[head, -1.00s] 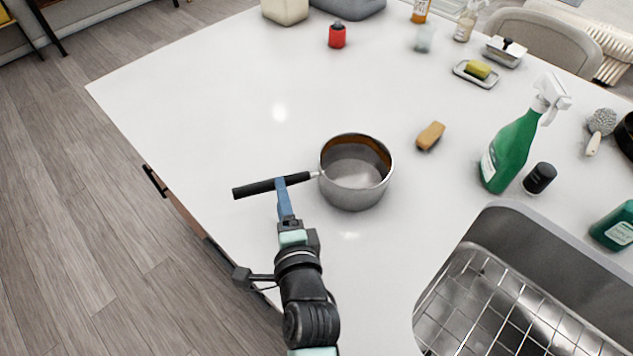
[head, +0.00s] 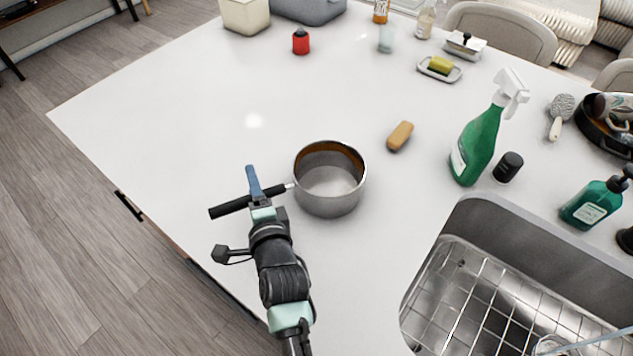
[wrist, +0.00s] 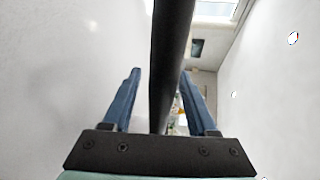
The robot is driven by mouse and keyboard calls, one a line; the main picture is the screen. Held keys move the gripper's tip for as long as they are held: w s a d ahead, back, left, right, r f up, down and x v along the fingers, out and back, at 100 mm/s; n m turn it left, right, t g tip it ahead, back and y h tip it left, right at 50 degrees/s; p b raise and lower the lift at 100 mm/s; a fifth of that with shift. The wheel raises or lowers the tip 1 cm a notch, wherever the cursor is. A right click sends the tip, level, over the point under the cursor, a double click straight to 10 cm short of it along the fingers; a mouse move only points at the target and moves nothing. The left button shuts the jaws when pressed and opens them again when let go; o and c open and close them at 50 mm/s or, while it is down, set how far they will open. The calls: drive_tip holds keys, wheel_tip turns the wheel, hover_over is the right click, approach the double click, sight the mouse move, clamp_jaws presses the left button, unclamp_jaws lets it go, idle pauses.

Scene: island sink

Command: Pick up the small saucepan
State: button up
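The small saucepan (head: 330,202) is a silver pot with a brownish inner wall. It stands upright on the white counter, left of the sink. Its black handle (head: 228,208) points left and slightly toward me. My gripper (head: 252,178) is at the handle, with its blue fingers reaching past it. In the wrist view, the two blue fingers (wrist: 160,74) stand apart, and the black handle (wrist: 171,40) runs between them. There are gaps on both sides, the right one narrower. The gripper is open around the handle and not closed on it.
The sink (head: 475,300) with a wire rack is at the lower right. A red jar (head: 301,42) is farther back. The counter's left side is clear.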

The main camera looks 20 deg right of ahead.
clamp_jaws()
idle(1.1)
drive_tip(key=shift+d+r, duration=0.1)
drive_tip(key=shift+r, duration=0.05)
